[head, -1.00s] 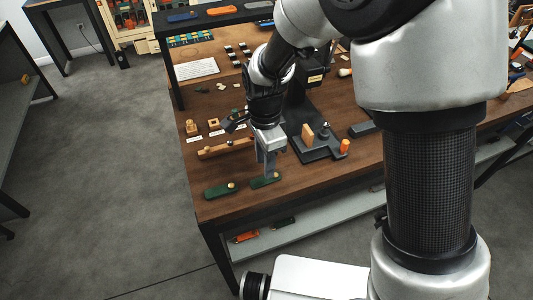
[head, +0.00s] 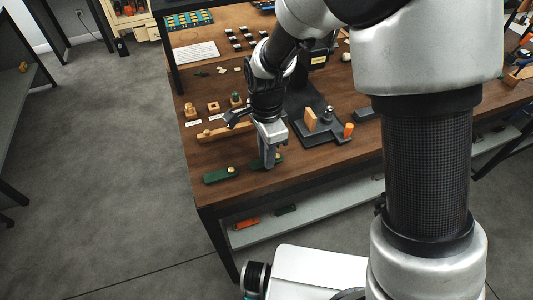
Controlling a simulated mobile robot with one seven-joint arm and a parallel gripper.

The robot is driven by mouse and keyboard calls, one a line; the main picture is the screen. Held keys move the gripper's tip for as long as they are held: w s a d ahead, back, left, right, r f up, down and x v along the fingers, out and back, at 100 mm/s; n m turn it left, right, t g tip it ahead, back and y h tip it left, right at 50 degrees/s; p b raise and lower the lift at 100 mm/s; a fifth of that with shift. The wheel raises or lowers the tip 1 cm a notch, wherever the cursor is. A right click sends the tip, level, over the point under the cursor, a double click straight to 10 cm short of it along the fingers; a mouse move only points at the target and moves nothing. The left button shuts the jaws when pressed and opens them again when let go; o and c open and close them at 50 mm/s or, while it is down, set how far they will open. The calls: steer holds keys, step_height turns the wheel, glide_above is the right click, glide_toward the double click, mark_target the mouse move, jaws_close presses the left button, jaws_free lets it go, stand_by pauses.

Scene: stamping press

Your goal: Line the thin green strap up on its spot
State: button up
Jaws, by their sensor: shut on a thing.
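Two short dark green straps, each with a small pale knob at its right end, are at the table's front left corner in the head view. The left strap (head: 219,175) lies flat and clear of my gripper. My gripper (head: 268,164) points down at the right strap (head: 257,164) and is shut on it, with the fingers covering its middle. This strap is at or just above the table top; the exact gap is too small to tell. I cannot make out a marked spot for it.
A wooden bar (head: 211,134) lies behind the straps. A dark fixture (head: 318,132) with an orange cylinder (head: 348,130) stands to the right. Small wooden blocks (head: 213,107) stand farther back. The table's front edge is close to the straps.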

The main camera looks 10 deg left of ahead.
steer(key=shift+r+p, duration=1.15)
steer(key=shift+r, duration=0.75)
